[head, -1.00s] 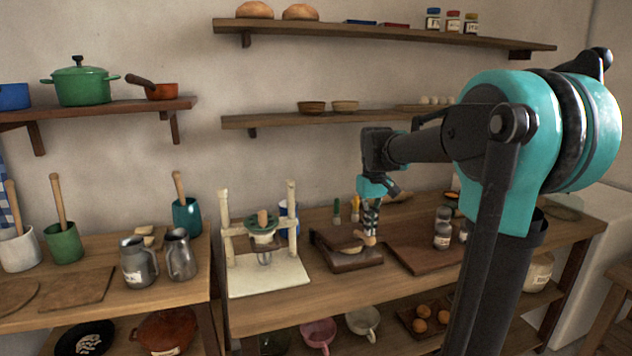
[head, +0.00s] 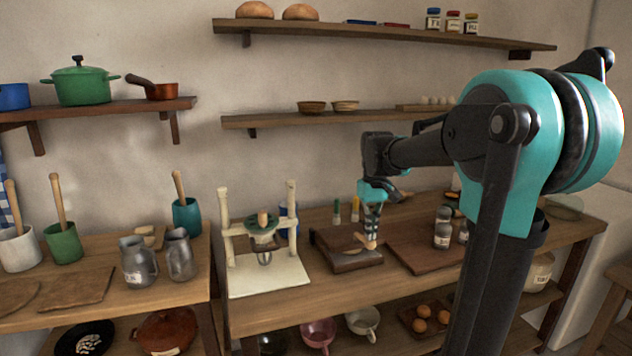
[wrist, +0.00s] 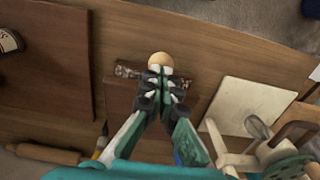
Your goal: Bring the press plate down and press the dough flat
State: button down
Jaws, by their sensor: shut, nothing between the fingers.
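The dark brown press plate (head: 335,240) lies low over its base (head: 357,264) on the counter, with little or no gap between them. A pale round knob (head: 371,244) sits at its near right edge; the knob (wrist: 160,60) also shows in the wrist view. My gripper (head: 371,236) is shut and empty, pointing down at the plate edge beside the knob. In the wrist view my gripper (wrist: 158,75) covers part of the plate (wrist: 122,95); whether it touches is unclear. The dough is hidden.
A cream stand (head: 226,240) with a green wheel stands left of the press on a pale board (head: 262,284). A brown board (head: 422,262) lies to the right with shakers (head: 442,230) on it. A rolling pin (wrist: 45,153) lies behind the press.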

aim_at(372, 242)
jog(key=shift+s+d+f, duration=0.1)
jog(key=shift+s+f, duration=0.15)
jog(key=shift+f, duration=0.55)
jog(key=shift+s+d+f, duration=0.1)
jog(key=shift+s+f, duration=0.1)
jog(key=shift+f, duration=0.6)
jog(key=shift+s+d+f, duration=0.1)
jog(key=shift+s+f, duration=0.15)
jog(key=shift+f, duration=0.55)
dwell(2.0)
jog(key=shift+a+r, duration=0.1)
jog(key=shift+r, duration=0.05)
dwell(0.5)
jog(key=shift+r, duration=3.9)
jog(key=s+d+f+m+t, duration=0.3)
jog(key=s+f+t, duration=0.1)
jog(key=s+f, duration=1.4)
notch_tip(372, 242, down, 4)
jog(key=shift+s+r+m, duration=0.15)
jog(key=shift+s+m, duration=0.15)
jog(key=shift+s, duration=0.1)
